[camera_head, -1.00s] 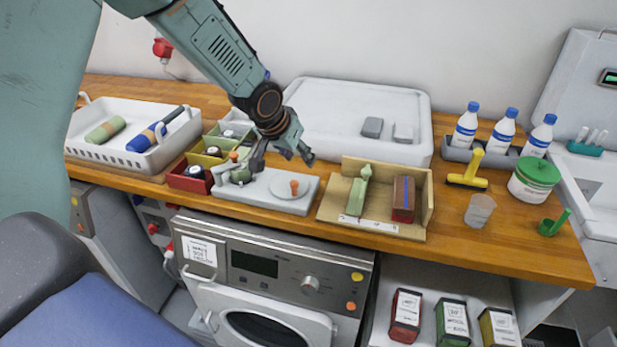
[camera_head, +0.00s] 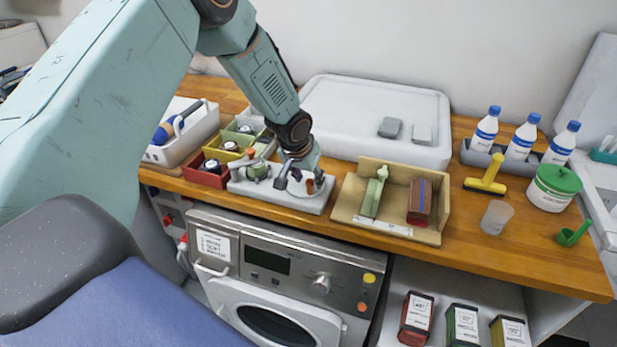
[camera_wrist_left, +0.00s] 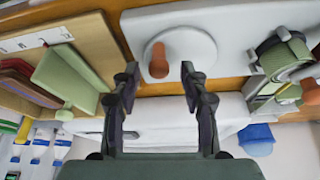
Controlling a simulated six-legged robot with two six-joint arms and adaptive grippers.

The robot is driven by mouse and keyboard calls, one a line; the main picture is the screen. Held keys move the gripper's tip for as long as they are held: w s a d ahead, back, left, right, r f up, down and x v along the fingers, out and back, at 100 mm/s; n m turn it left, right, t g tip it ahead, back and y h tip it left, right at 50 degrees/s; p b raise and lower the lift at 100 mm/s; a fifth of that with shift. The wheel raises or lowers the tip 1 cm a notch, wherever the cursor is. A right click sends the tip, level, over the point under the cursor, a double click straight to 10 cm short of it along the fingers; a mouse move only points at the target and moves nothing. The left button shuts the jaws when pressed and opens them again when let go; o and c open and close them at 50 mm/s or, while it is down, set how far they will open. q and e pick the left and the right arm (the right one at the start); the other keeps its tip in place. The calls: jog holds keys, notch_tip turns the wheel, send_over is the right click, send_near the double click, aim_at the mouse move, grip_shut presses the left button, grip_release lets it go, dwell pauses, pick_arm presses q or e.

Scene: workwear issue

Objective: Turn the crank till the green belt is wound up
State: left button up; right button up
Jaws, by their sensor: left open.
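The winder stands on a pale grey base plate (camera_head: 240,190) near the counter's front edge. The green belt (camera_head: 257,170) is rolled at its left end, beside an orange knob (camera_head: 250,153). In the wrist view the green belt (camera_wrist_left: 285,58) is at the right. The crank is a pale disc (camera_wrist_left: 183,48) with an orange-brown handle (camera_wrist_left: 158,62). My left gripper (camera_head: 306,187) is over the crank and partly hides it. In the wrist view my left gripper (camera_wrist_left: 160,78) is open, with a fingertip on each side of the handle. Contact is not visible. My right gripper is out of view.
A wooden tray (camera_head: 440,232) with a green piece and a red-brown block stands close on the right. Small coloured bins (camera_head: 205,177) and a white basket (camera_head: 205,120) are on the left. A large white case (camera_head: 350,95) is behind.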

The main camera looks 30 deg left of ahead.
pick_arm(q)
jog(key=shift+w+d+f, duration=0.1)
jog(key=shift+f, duration=0.1)
jog(key=shift+r, duration=0.1)
jog(key=shift+c, duration=0.6)
grip_shut()
